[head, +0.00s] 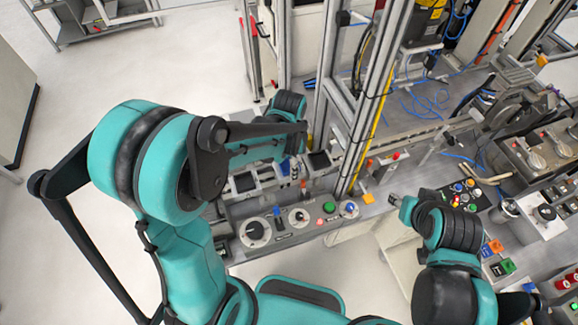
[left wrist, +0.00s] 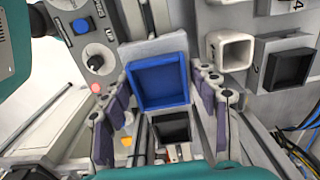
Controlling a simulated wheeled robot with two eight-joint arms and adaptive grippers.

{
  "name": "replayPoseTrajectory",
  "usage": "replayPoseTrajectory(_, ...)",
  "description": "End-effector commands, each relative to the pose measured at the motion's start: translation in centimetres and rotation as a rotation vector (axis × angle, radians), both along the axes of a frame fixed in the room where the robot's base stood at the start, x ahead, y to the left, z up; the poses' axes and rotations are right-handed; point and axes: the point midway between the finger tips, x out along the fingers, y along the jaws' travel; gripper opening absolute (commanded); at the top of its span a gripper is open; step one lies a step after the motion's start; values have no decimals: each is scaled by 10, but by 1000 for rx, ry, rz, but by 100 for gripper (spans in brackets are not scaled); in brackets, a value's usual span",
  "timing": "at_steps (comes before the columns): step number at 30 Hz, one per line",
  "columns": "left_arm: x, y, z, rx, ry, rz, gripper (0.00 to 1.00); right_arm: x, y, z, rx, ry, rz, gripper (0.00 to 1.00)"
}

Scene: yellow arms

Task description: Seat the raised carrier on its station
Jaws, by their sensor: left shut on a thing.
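The raised carrier (left wrist: 160,82) is a square grey block with a blue recessed face. In the left wrist view it sits between the purple-padded fingers of my left gripper (left wrist: 163,92), which is shut on it. A black square recess (left wrist: 172,131) shows just below it in that view. In the head view my left gripper (head: 290,170) is small and partly hidden by its own arm, above the row of stations; a bit of blue (head: 285,166) shows there. My right gripper (head: 396,199) hangs right of the row, apart from it; its fingers are too small to read.
Dark square stations (head: 320,160) line the bench. In the left wrist view a white square holder (left wrist: 230,50) and a black square station (left wrist: 287,69) stand to the right. A control panel (head: 258,231) with knobs runs along the front. An aluminium post (head: 366,110) rises close by.

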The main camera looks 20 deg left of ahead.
Motion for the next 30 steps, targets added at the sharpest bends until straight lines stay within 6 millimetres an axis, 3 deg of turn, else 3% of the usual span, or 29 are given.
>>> replayPoseTrajectory(6, -1, 0, 49, 0, 0, 0, 20, 0, 0, 12, 0, 0, 0, 40)
replayPoseTrajectory(12, -1, 1, 77, 0, 0, 0, 20, 0, 0, 14, 0, 0, 0, 40)
replayPoseTrajectory(21, -11, 16, 63, 2, -2, 1, 20, 0, 0, -20, 0, 0, 0, 40)
replayPoseTrajectory(30, -11, 17, 47, 2, -3, 0, 20, 0, 0, -33, 0, 0, 0, 40)
